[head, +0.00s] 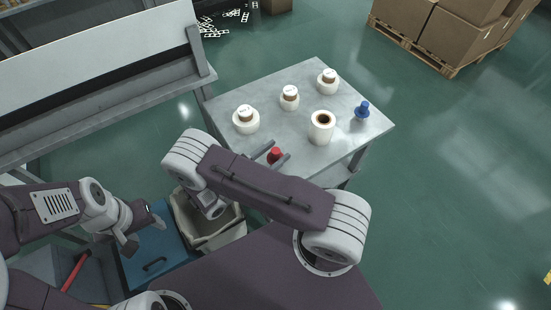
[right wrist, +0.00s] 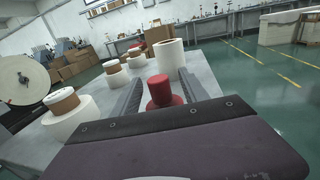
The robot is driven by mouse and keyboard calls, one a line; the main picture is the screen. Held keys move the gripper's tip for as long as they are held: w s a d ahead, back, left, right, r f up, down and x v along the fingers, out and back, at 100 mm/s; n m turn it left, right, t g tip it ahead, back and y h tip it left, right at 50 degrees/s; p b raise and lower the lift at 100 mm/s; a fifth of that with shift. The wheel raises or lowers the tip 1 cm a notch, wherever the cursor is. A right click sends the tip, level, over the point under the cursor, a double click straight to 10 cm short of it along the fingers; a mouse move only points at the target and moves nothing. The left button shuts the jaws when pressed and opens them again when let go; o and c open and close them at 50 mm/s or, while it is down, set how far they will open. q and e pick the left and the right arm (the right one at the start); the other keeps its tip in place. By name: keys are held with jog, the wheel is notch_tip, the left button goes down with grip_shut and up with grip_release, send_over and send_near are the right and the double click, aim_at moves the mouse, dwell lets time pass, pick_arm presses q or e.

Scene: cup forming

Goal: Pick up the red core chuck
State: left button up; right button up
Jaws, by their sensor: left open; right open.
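The red core chuck (head: 274,155) stands near the front edge of the grey table (head: 225,101) in the head view, partly hidden by my right arm. In the right wrist view the red chuck (right wrist: 160,90) stands upright, with a narrower top on a wider base. My right gripper (right wrist: 158,88) is open, one finger on each side of the chuck. I see no clear contact between the fingers and it. My left gripper (head: 143,232) is open and empty, away from the table at lower left.
A blue chuck (head: 362,111) stands at the table's right. A white roll (head: 321,128) with a dark core stands near it. Several white rolls with brown cores (head: 246,119) stand along the back and left. A beige bin (head: 215,232) and a blue box (head: 152,258) sit below.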

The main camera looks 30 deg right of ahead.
jog(key=x, duration=0.3)
jog(key=shift+w+d, duration=0.1)
grip_shut()
